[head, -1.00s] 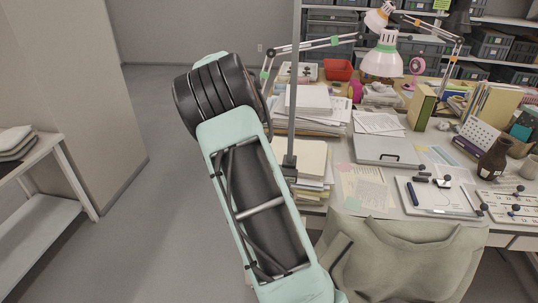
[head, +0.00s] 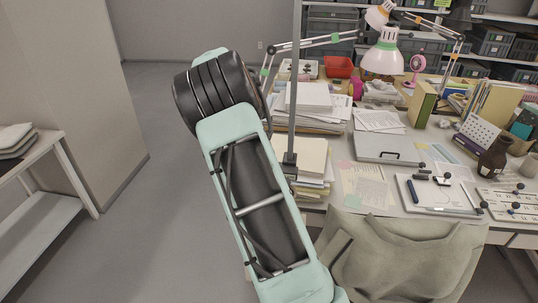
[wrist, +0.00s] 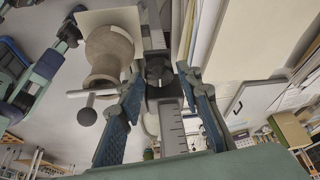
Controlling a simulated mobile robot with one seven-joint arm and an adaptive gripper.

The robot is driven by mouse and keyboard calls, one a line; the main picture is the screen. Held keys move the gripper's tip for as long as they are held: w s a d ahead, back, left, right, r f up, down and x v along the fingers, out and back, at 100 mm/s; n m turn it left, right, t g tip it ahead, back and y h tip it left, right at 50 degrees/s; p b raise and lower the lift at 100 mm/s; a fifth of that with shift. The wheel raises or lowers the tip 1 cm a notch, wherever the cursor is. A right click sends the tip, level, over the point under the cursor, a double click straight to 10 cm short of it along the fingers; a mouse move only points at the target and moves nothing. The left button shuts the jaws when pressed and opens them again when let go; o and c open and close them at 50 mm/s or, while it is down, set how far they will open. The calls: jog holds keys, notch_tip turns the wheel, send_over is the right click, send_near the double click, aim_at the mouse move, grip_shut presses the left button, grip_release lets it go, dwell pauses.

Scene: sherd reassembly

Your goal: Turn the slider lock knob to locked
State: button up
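In the wrist view a round black knob (wrist: 158,72) with a white pointer mark sits on a grey slider. A grey bar with ruler marks (wrist: 171,125) runs from it toward my gripper. My gripper (wrist: 159,75) is open, with one blue ribbed finger on each side of the knob and gaps showing. The pointer mark lies roughly along the bar; I see no lock labels. In the head view a grey upright post (head: 296,80) carries a dark block (head: 289,163) at the desk edge; my arm hides my gripper there.
In the wrist view a beige pottery vessel (wrist: 108,50) and a metal rod with a ball end (wrist: 87,116) are close on the left. In the head view paper stacks (head: 309,98), a desk lamp (head: 384,60) and a grey case (head: 388,148) crowd the desk. A draped chair (head: 400,260) stands in front.

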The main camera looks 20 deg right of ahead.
jog(key=v, duration=1.1)
jog(key=shift+a+r, duration=0.2)
